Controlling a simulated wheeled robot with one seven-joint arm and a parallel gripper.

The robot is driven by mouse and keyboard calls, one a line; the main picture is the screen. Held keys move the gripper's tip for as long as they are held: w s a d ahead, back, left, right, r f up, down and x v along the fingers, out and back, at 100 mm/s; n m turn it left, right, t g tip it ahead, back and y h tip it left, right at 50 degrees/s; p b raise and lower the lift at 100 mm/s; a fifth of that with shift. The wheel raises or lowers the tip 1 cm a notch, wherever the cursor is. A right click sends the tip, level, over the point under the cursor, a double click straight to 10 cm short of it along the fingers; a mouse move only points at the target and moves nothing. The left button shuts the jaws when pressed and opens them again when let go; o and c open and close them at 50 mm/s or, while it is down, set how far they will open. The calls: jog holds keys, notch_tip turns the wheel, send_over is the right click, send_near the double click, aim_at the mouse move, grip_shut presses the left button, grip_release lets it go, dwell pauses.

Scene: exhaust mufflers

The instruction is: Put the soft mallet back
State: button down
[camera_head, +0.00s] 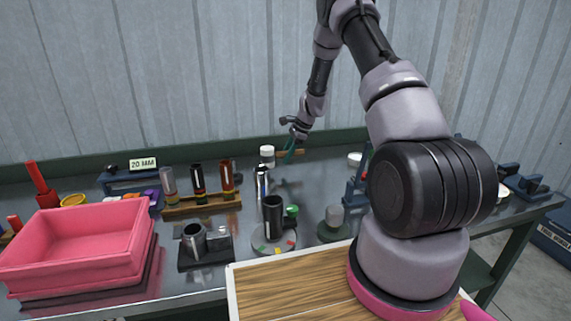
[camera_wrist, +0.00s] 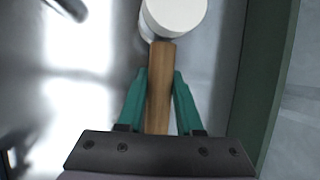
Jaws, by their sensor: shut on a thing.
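The soft mallet has a white head (camera_head: 267,151) and a light wooden handle (camera_head: 296,152). It lies at the back of the grey workbench, handle pointing right, close to the back rail. My gripper (camera_head: 289,154) reaches down onto the handle. In the wrist view my gripper's teal fingers (camera_wrist: 158,85) stand on both sides of the wooden handle (camera_wrist: 159,100), shut on it just behind the white head (camera_wrist: 174,14). I cannot tell whether the mallet touches the bench top or is slightly lifted.
A silver bottle (camera_head: 262,182) stands in front of the mallet. A wooden rack (camera_head: 202,203) with several coloured cylinders is to its left. A black cylinder (camera_head: 272,212) stands on a round base nearby. Pink bins (camera_head: 85,245) fill the front left.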

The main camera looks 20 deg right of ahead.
aim_at(287, 171)
notch_tip(287, 171, down, 3)
jog(key=shift+f, duration=0.15)
jog(key=c, duration=0.6)
grip_release()
jog(key=shift+f, duration=0.1)
jog(key=shift+o, duration=0.2)
